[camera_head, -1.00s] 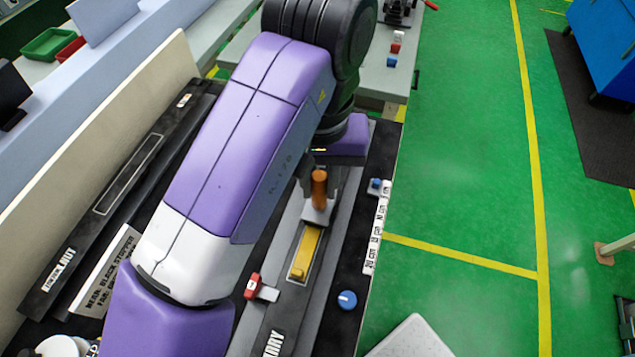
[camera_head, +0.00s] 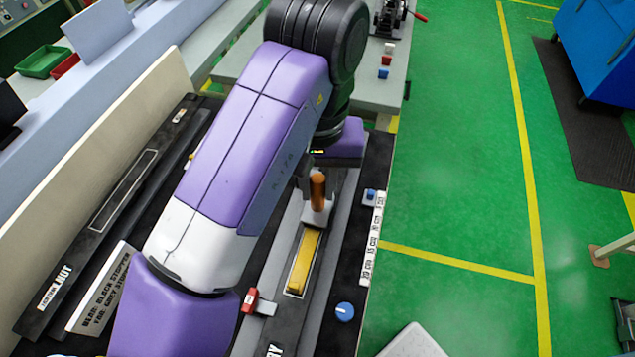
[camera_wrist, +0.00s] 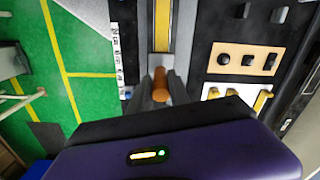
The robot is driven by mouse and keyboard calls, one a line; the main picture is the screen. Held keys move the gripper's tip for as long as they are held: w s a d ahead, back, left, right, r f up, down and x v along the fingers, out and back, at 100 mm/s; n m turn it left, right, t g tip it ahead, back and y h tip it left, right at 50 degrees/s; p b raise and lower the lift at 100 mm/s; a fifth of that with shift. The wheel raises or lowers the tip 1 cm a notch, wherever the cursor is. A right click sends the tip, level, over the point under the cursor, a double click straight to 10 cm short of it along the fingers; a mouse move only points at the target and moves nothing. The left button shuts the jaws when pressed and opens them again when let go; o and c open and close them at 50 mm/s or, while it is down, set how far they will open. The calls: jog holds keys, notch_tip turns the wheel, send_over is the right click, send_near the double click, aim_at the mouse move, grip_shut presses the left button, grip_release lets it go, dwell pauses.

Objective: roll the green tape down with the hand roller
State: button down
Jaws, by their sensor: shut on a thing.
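My gripper (camera_head: 318,185) is shut on the orange-brown handle of the hand roller (camera_head: 318,178). The handle stands roughly upright between the fingers, with a pale grey part below it. In the wrist view the round handle end (camera_wrist: 161,86) shows between the grey fingers. A yellow strip (camera_head: 304,262) lies in a pale channel on the dark bench fixture, running toward the near side from the roller. It also shows in the wrist view (camera_wrist: 162,28). I see no green tape. Whether the roller touches the strip or tape is hidden.
A red clamp-like piece (camera_head: 250,300) and a blue knob (camera_head: 345,312) flank the channel's near end. White labels (camera_head: 372,240) line the fixture's right edge. A long black trim (camera_head: 120,195) lies left of my arm.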

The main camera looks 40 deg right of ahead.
notch_tip(320, 180, up, 8)
jog(key=p, duration=0.8)
dwell(0.7)
